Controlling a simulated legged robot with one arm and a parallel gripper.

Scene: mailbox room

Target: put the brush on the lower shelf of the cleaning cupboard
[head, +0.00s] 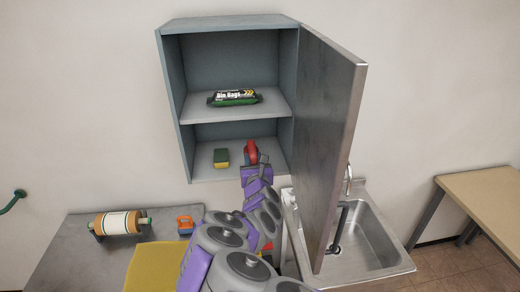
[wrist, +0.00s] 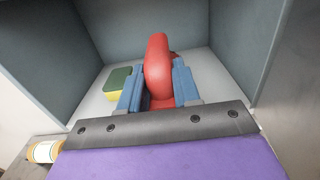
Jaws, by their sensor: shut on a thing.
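The cleaning cupboard (head: 174,100) hangs on the wall with its door (head: 328,120) swung open to the right. Its lower shelf (head: 203,172) is the cupboard floor; in the wrist view this floor (wrist: 90,101) lies ahead. My gripper (head: 252,165) is inside the lower compartment, shut on a red thing that I take for the brush (head: 250,151). In the wrist view the brush (wrist: 157,65) stands up between the two blue fingers of my gripper (wrist: 160,90). The brush's lower part is hidden; I cannot tell whether it touches the shelf.
A green-and-yellow sponge (head: 221,158) lies on the lower shelf, left of the brush. Bin bags (head: 234,97) lie on the upper shelf. A sink (head: 365,240) is below the door.

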